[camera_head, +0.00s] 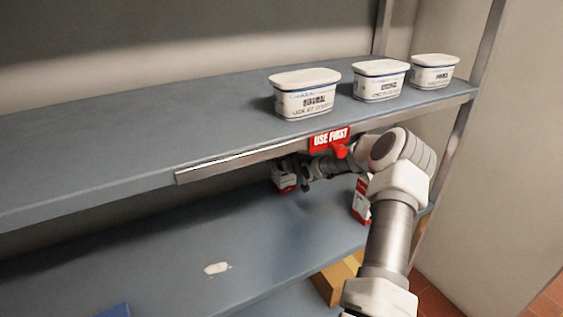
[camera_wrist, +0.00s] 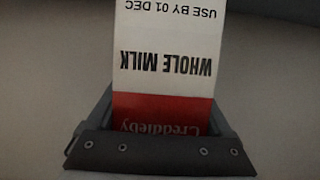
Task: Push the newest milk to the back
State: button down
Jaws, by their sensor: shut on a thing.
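A white and red milk carton (camera_wrist: 165,60) fills the middle of the wrist view. Its print reads upside down as "WHOLE MILK" and "USE BY 01 DEC". My gripper (camera_wrist: 160,125) is shut on this carton, with a finger on either side of it. In the head view my gripper (camera_head: 290,168) reaches under the upper shelf, at a carton (camera_head: 284,180) on the lower shelf that is partly hidden by the gripper and shelf edge. Another red and white carton (camera_head: 361,200) stands nearer the right, partly behind my arm; its date cannot be read.
Three white lidded tubs (camera_head: 305,98) stand on the upper shelf (camera_head: 120,125). A red "USE FIRST" tag (camera_head: 329,139) hangs on its front edge, close above my arm. The lower shelf (camera_head: 130,245) is largely clear at left, with a pale patch (camera_head: 217,268).

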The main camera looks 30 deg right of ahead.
dwell(0.3)
grip_release()
jog(key=d+p+v, duration=0.1)
jog(key=p+v, duration=0.3)
jog(key=v, duration=1.3)
jog(key=shift+s+a+p, duration=0.25)
jog(key=shift+a+p, duration=0.05)
jog(key=shift+a, duration=0.2)
jog(key=shift+a+r, duration=0.1)
jog(key=shift+r, duration=0.1)
